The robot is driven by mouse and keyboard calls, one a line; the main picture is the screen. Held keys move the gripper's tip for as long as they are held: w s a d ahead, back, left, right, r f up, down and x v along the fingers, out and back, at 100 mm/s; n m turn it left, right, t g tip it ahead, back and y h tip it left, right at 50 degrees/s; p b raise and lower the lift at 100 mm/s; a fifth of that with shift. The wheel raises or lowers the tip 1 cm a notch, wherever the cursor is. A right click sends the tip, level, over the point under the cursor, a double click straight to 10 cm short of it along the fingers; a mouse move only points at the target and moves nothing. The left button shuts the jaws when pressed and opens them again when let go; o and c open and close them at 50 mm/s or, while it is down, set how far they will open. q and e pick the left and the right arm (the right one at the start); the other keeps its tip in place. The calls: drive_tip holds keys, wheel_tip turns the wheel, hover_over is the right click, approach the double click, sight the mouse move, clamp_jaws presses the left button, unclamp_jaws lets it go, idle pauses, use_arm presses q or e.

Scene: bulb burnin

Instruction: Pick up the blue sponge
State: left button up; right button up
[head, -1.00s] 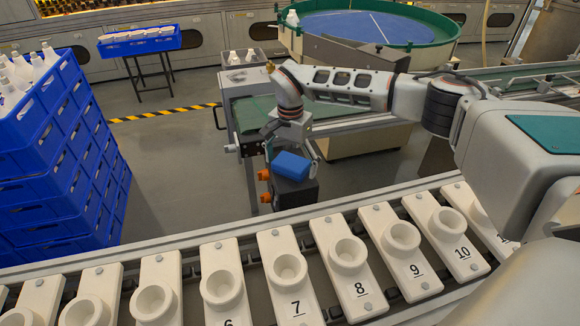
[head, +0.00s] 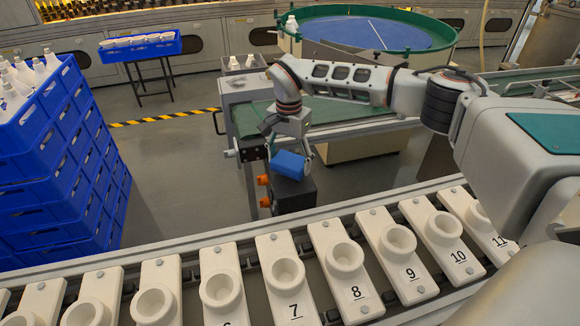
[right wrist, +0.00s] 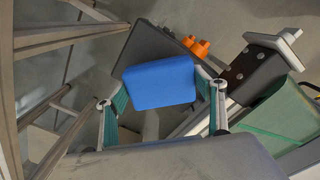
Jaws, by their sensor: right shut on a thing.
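The blue sponge (head: 289,165) is a small rounded block. It is between the fingers of my right gripper (head: 290,156), which is shut on it. In the right wrist view the sponge (right wrist: 158,83) is between the two teal-padded fingers of the gripper (right wrist: 166,104). The sponge is tilted in the head view and sits above or at the top of a dark box (head: 293,193); I cannot tell if they still touch. My left gripper is not in view.
A conveyor with numbered white holders (head: 345,258) runs across the front. Stacked blue crates (head: 60,165) with white bottles stand at left. Orange knobs (head: 264,190) stick out from the dark box's left side. A green belt (head: 350,140) lies behind. The floor at left centre is clear.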

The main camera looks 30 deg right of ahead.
sight(289, 161)
use_arm(q)
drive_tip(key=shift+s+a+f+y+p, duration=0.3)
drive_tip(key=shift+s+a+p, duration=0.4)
drive_tip(key=shift+p, duration=0.85)
use_arm(e)
wheel_tip(289, 161, up, 17)
drive_tip(key=shift+r, duration=0.2)
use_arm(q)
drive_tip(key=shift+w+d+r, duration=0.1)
use_arm(e)
drive_tip(key=shift+c, duration=0.6)
